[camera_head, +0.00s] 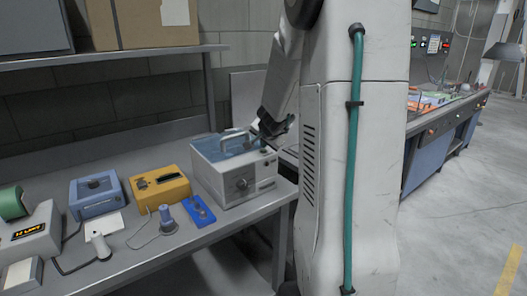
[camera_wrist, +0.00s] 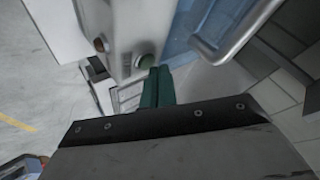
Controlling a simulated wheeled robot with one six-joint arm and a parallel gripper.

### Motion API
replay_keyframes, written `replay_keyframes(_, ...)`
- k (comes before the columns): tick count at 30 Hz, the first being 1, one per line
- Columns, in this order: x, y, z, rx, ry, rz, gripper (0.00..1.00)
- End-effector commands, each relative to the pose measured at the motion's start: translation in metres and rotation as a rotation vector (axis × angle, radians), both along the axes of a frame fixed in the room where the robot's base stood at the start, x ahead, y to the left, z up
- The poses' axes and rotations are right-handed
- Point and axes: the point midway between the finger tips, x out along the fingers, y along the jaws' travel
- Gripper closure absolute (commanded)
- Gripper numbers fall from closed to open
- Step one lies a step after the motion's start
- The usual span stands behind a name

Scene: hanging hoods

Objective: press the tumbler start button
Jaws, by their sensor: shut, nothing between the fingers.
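The tumbler (camera_head: 232,185) is a pale grey box with a clear bluish lid, a metal handle and a front dial, at the right end of the bench. In the wrist view its pale panel (camera_wrist: 122,22) carries a round greenish button (camera_wrist: 146,62) and a smaller reddish-brown one (camera_wrist: 99,45). My gripper (camera_head: 265,147) is over the tumbler's right side, pointing down. In the wrist view its green fingers (camera_wrist: 157,88) are shut and empty, with their tips close to the greenish button. I cannot tell whether they touch it.
A yellow box (camera_head: 160,188), a blue box (camera_head: 96,195) and small tools stand left of the tumbler on the bench (camera_head: 160,262). A shelf (camera_head: 120,56) with a cardboard box (camera_head: 140,22) hangs above. The tumbler's raised lid handle (camera_wrist: 235,35) is close to the fingers.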

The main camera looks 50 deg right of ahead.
Motion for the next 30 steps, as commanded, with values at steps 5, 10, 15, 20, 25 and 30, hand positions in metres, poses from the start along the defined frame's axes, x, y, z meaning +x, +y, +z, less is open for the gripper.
replay_keyframes(5, 0.0, 0.0001, -0.0001, 0.0, 0.0, 0.0, 1.0)
replay_keyframes(10, 0.0, 0.0002, -0.0001, 0.001, 0.0, 0.001, 1.0)
replay_keyframes(15, 0.0003, 0.0003, 0.0037, -0.001, 0.001, 0.003, 1.0)
replay_keyframes(20, 0.0001, 0.0004, 0.0077, 0.0, 0.001, 0.002, 1.0)
replay_keyframes(25, 0.0, 0.0004, 0.0081, 0.0, 0.001, 0.001, 1.0)
replay_keyframes(30, 0.0002, 0.0003, 0.0096, 0.0, 0.0, 0.002, 1.0)
